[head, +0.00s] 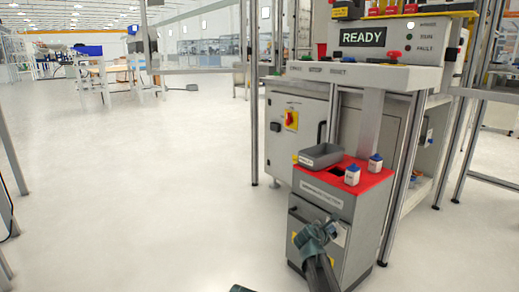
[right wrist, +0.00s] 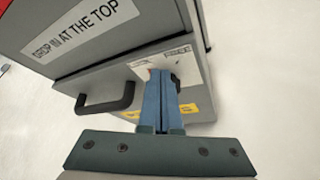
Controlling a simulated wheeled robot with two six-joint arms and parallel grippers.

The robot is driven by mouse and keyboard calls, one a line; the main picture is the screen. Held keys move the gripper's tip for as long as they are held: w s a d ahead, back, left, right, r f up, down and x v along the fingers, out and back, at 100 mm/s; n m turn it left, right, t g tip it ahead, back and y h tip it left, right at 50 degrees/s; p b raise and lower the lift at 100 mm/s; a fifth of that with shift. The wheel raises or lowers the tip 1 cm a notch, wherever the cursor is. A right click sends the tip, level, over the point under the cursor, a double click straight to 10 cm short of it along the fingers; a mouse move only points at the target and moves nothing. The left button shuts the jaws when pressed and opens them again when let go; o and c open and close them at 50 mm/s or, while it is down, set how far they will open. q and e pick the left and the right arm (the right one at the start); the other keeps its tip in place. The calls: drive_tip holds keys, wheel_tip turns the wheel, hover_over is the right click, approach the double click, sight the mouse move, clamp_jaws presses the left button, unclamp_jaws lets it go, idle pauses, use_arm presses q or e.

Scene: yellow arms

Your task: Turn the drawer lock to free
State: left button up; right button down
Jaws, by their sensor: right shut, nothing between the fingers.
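A grey cabinet (head: 322,207) with a red top stands on the floor right of centre in the head view. Its drawer front (right wrist: 120,80) shows in the right wrist view, with a black bar handle (right wrist: 107,98) on it. Right of the handle is a pale lock plate (right wrist: 187,62) with small labels I cannot read. A dark lock knob (right wrist: 177,82) shows there, partly hidden behind my fingers. My right gripper (head: 312,228) is shut and empty, its blue fingertips (right wrist: 160,74) over the plate, just left of the knob. I cannot tell whether they touch it.
Behind is a workstation with a READY display (head: 363,37) and metal posts. The floor (head: 150,190) to the left is clear.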

drive_tip(key=shift+f+b, duration=0.55)
drive_tip(key=shift+f, duration=0.05)
idle(0.5)
drive_tip(key=shift+s+d+f, duration=0.1)
drive_tip(key=shift+s+d, duration=0.1)
idle(0.6)
drive_tip(key=shift+s, duration=0.1)
drive_tip(key=shift+s+d+f+b, duration=0.15)
drive_tip(key=shift+d+f+b, duration=0.05)
drive_tip(key=shift+b, duration=0.1)
drive_tip(key=shift+s+d+f, duration=0.1)
drive_tip(key=shift+s+f, duration=0.05)
drive_tip(key=shift+f, duration=0.05)
idle(0.4)
drive_tip(key=shift+s+d+r, duration=0.2)
drive_tip(key=shift+s+r, duration=0.05)
drive_tip(key=shift+r, duration=0.1)
